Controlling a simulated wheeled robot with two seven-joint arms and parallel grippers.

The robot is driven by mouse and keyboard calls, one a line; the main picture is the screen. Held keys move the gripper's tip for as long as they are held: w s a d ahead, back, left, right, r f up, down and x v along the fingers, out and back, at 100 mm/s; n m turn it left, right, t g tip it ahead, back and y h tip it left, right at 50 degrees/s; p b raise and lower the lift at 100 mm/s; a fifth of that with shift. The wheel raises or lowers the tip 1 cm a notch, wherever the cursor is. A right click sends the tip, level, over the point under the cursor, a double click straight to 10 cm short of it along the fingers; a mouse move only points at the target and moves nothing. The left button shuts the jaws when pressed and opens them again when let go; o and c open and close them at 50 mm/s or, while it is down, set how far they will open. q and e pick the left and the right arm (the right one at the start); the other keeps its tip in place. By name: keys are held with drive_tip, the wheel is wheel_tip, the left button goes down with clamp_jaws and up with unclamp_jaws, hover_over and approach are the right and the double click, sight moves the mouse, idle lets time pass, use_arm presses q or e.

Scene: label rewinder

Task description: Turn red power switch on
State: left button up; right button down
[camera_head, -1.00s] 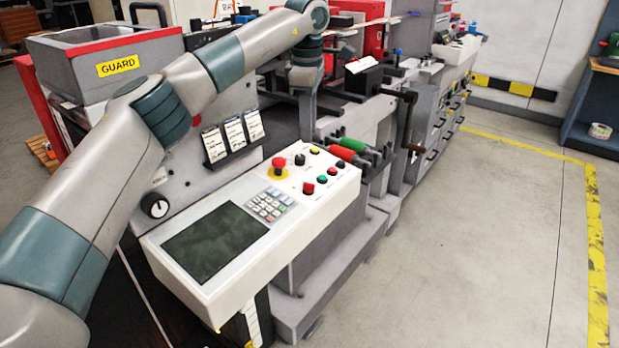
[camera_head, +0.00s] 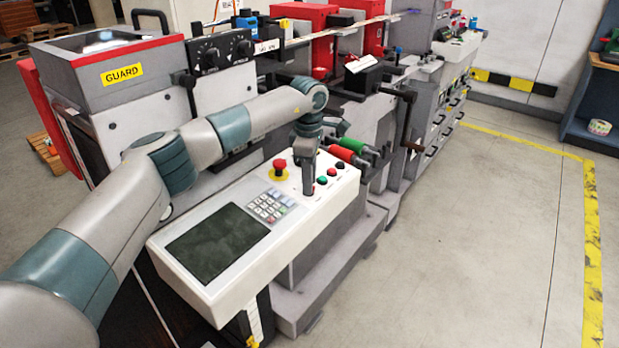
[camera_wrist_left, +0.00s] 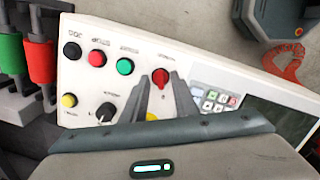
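The red power switch (camera_wrist_left: 160,77) is a red rotary knob on the white control panel (camera_wrist_left: 262,88), at the end of a row of round buttons. In the left wrist view it shows between the two fingertips of my left gripper (camera_wrist_left: 161,81), which stand slightly apart on either side of it. I cannot tell whether they touch it. In the head view my left gripper (camera_head: 308,190) points down at the panel and hides most of the switch. My right gripper is not in view.
A red emergency stop (camera_head: 279,166) stands near the gripper. A green button (camera_wrist_left: 125,66), a red button (camera_wrist_left: 97,57) and a black button (camera_wrist_left: 72,52) line up beside the switch. A keypad (camera_head: 268,206) and dark screen (camera_head: 217,243) lie nearer. The floor at right is clear.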

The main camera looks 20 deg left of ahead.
use_arm(q)
drive_tip(key=shift+f, duration=0.2)
clamp_jaws()
